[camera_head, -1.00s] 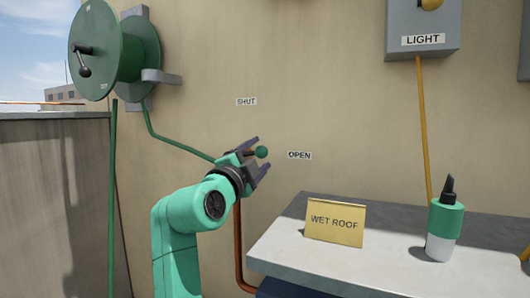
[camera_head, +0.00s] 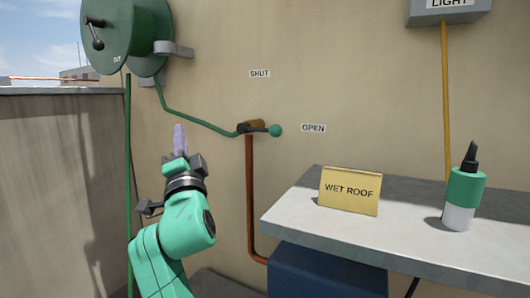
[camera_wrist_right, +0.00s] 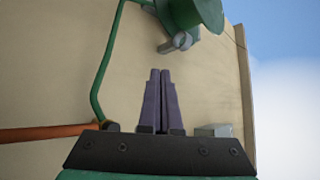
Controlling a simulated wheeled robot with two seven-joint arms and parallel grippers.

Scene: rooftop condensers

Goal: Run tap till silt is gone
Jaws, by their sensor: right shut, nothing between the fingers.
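The tap (camera_head: 250,127) is on the wall on top of a copper pipe (camera_head: 250,190). Its lever ends in a green knob (camera_head: 275,130) and points right, toward the OPEN label (camera_head: 313,128); the SHUT label (camera_head: 259,73) is above. My right gripper (camera_head: 180,128) is left of the tap, clear of it, fingers pointing up. Its fingers are together and empty, as the right wrist view (camera_wrist_right: 160,72) also shows. A green hose (camera_head: 195,118) runs from the reel (camera_head: 125,38) to the tap. Another green length (camera_head: 128,185) hangs from the reel; its lower end is hidden. No water or silt is visible. My left gripper is out of view.
A grey-topped bench (camera_head: 420,232) stands at right with a WET ROOF sign (camera_head: 349,191) and a green-and-white bottle (camera_head: 463,195). A blue box-like body (camera_head: 320,275) is below it. A parapet wall (camera_head: 50,190) is at left.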

